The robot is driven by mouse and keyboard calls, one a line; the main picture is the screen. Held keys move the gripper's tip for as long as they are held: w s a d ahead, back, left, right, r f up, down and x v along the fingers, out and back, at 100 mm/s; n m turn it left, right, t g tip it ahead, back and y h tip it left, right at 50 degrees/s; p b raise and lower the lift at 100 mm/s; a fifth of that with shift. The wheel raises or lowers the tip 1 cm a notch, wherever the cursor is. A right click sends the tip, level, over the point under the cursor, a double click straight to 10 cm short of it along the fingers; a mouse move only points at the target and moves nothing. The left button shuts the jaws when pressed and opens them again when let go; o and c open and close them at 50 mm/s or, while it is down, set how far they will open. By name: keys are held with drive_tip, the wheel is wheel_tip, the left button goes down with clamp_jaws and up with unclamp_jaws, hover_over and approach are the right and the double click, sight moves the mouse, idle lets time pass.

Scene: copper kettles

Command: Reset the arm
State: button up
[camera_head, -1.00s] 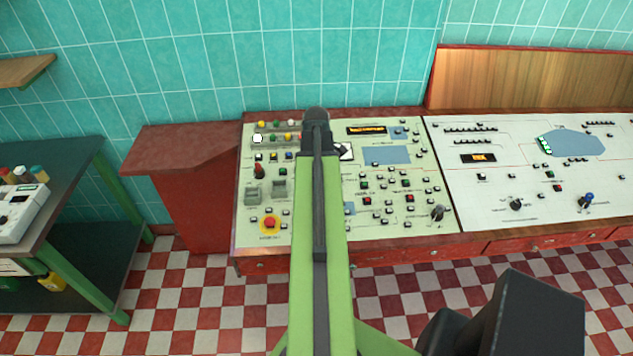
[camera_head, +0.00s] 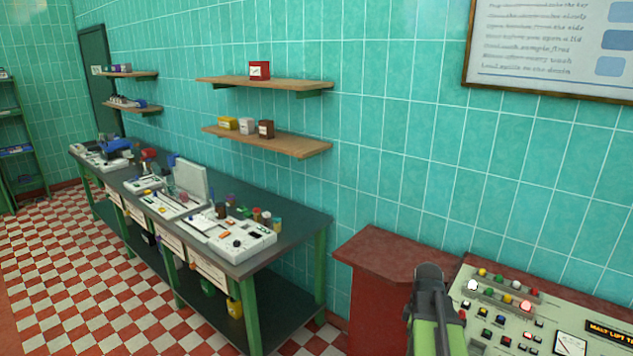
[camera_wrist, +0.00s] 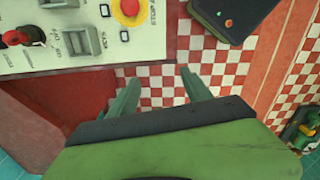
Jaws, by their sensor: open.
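My arm (camera_head: 436,315) is at the lower right of the head view, a green link with a dark end. It shows in front of the red cabinet and the left edge of the control console (camera_head: 505,312). My gripper (camera_wrist: 161,84) is in the wrist view, its two green fingers apart with nothing between them. The red and white tiled floor shows between and beyond the fingers. The console (camera_wrist: 85,52) is at the upper left of the wrist view, with a red round button (camera_wrist: 129,10) and a red-knobbed lever (camera_wrist: 14,38). The gripper's fingers are hidden in the head view.
A dark-topped workbench (camera_head: 295,222) with several devices and small jars runs along the tiled wall at left. Wooden shelves (camera_head: 268,84) hang above it. A red cabinet (camera_head: 385,258) stands between bench and console. The checkered floor (camera_head: 75,270) at left is clear.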

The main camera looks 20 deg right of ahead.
drive_tip(key=w+a+f+m+b, duration=0.1)
drive_tip(key=a+m, duration=0.3)
drive_tip(key=a, duration=1)
drive_tip(key=w+a+f+m+b, duration=0.1)
drive_tip(key=a+m, duration=0.4)
drive_tip(key=a, duration=0.9)
drive_tip(key=shift+f+b, duration=0.4)
drive_tip(key=shift+f, duration=0.35)
